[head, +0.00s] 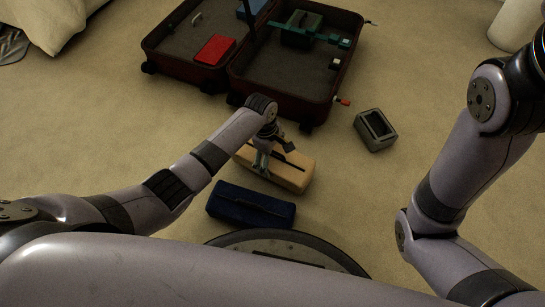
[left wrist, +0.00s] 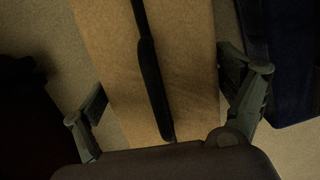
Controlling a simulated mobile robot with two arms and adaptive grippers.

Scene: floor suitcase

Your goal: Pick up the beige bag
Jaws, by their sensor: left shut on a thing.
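The beige bag (head: 292,174) is a long box-shaped case with a dark strap along its top. It lies on the carpet in front of the open suitcase. My left gripper (head: 270,160) is over its left part and shut on it, with a finger on its near side. In the left wrist view the bag (left wrist: 185,75) runs between the two fingers of the gripper (left wrist: 165,108), its dark strap in the middle. The head view does not show whether the bag is clear of the floor. My right gripper is out of view.
A dark blue bag (head: 250,206) lies close on the near side; it also shows in the left wrist view (left wrist: 292,65). The open suitcase (head: 278,105) holds a red box (head: 215,49) and other items. A grey open container (head: 375,130) stands right. Carpet is free further right.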

